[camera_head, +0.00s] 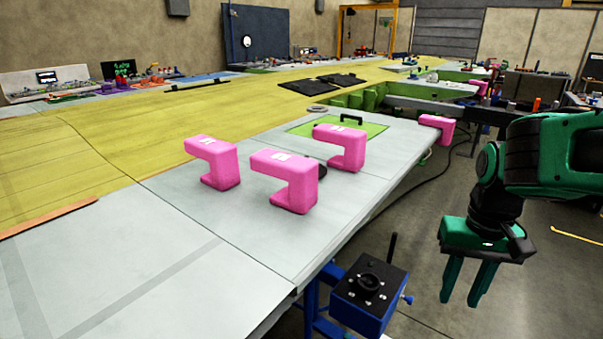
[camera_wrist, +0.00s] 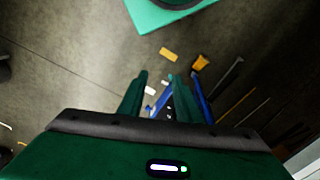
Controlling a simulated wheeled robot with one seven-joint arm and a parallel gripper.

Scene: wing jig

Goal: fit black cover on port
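My gripper (camera_head: 461,300) hangs fingers down over the floor, right of the wing. Its two green fingers are apart with nothing between them; the wrist view also shows them apart (camera_wrist: 156,77). A black round piece with a raised middle (camera_head: 370,281) sits on the dark top of a blue box, left of my gripper; it may be the black cover. A dark round spot (camera_head: 322,170) on the grey wing skin shows partly behind the pink clamps. It may be the port, but I cannot tell.
Pink C-shaped clamps (camera_head: 290,181) (camera_head: 213,162) (camera_head: 340,147) stand on the wing around the dark spot. Another pink clamp (camera_head: 437,128) grips the wing edge. A green panel with a black handle (camera_head: 337,128) lies behind. The blue box (camera_head: 362,318) stands beside the wing's near edge.

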